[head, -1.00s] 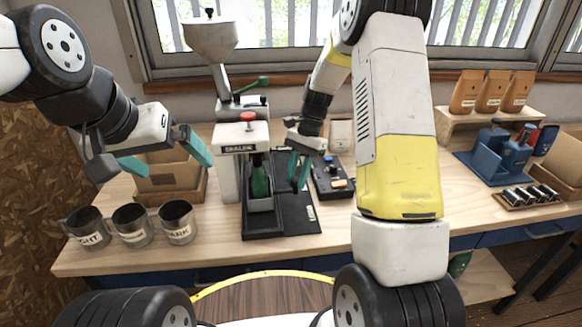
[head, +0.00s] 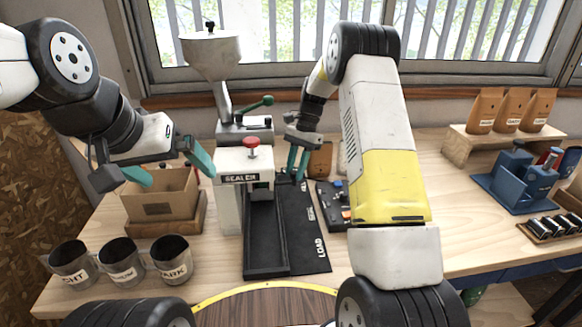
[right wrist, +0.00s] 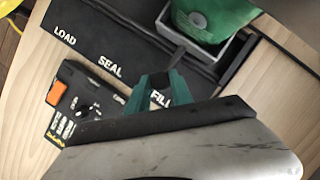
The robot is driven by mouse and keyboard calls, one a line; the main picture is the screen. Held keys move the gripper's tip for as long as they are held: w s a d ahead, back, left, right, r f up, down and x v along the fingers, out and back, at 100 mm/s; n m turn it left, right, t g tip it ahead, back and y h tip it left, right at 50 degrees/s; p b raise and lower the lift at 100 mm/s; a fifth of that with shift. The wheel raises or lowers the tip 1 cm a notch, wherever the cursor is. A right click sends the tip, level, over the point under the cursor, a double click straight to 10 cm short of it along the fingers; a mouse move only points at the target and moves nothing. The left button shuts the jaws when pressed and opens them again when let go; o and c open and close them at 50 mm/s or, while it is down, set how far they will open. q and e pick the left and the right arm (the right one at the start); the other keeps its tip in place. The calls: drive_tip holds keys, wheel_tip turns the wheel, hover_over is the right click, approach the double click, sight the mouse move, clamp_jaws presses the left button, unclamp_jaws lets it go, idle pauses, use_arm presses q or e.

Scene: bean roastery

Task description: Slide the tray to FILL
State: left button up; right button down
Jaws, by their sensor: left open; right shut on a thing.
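The tray (right wrist: 238,48) is a small grey open box with a green bag (right wrist: 205,18) in it, seen in the right wrist view. It is beside the FILL label (right wrist: 160,98) on the black mat. In the head view the sealer (head: 243,185) hides the tray. My right gripper (head: 298,160) is at the mat's far end and is shut on the tray's dark handle (right wrist: 178,58); its teal fingers (right wrist: 157,86) also show in the wrist view. My left gripper (head: 167,165) is open and empty, above the cardboard box left of the sealer.
The black track (head: 262,262) is empty in front of the sealer. A hopper (head: 212,60) stands behind it. A cardboard box (head: 160,197) and several metal cups (head: 120,262) are left. A black control panel (head: 331,205) is close right of the mat.

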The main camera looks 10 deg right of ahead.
drive_tip(key=shift+w, duration=1.35)
drive_tip(key=c, duration=1.1)
unclamp_jaws()
drive_tip(key=shift+c, duration=0.2)
drive_tip(key=v, duration=0.7)
drive_tip(key=shift+r, duration=0.35)
drive_tip(key=shift+d+r, duration=0.1)
